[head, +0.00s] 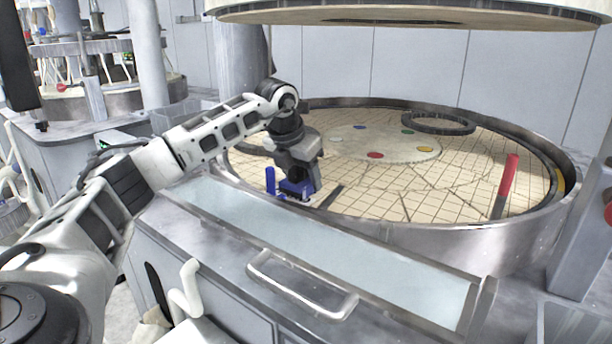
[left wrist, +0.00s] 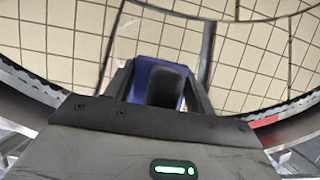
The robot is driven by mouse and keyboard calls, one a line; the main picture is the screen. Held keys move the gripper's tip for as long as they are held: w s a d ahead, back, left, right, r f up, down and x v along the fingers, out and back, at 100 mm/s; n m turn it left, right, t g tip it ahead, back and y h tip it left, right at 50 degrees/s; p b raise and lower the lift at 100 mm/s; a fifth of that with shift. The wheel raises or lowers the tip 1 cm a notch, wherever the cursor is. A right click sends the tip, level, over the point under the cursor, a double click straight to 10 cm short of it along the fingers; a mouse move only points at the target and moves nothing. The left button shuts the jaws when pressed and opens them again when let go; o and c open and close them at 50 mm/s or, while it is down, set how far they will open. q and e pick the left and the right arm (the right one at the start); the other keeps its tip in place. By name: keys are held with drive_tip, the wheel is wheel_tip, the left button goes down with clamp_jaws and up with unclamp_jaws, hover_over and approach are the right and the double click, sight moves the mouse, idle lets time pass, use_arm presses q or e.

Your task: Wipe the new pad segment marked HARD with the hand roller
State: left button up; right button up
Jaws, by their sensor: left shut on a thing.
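My left gripper (head: 298,178) is low over the near left edge of the lower platen, shut on a blue tool, which I take to be the hand roller (head: 296,187). The blue tool also shows between the fingers in the left wrist view (left wrist: 144,76). Its lower end is mostly hidden, so I cannot tell whether it touches the pad. The beige gridded pad (head: 400,185) covers the platen in segments with dark seams; pad also lies under the gripper in the left wrist view (left wrist: 235,70). No HARD mark is legible. My right gripper is not in view.
A metal rim (head: 420,232) surrounds the platen. A red-handled tool (head: 508,180) stands at the right, and a dark ring (head: 438,123) lies at the back. The upper platen (head: 420,14) hangs above. A metal handle (head: 300,285) juts out in front.

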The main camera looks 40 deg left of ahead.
use_arm(q)
drive_tip(key=shift+a, duration=0.75)
drive_tip(key=shift+w+r+p, duration=0.15)
drive_tip(key=shift+w+p, duration=0.75)
drive_tip(key=shift+p, duration=0.3)
drive_tip(key=shift+w+a+f, duration=0.1)
drive_tip(key=shift+w+f, duration=0.05)
drive_tip(key=shift+w, duration=0.3)
drive_tip(key=shift+w+a+f, duration=0.1)
drive_tip(key=shift+w, duration=0.35)
drive_tip(key=shift+w+a+r, duration=0.1)
drive_tip(key=shift+w+a, duration=0.05)
drive_tip(key=shift+w, duration=0.8)
drive_tip(key=shift+w+a, duration=0.1)
drive_tip(key=shift+w, duration=0.8)
drive_tip(key=shift+r, duration=3.05)
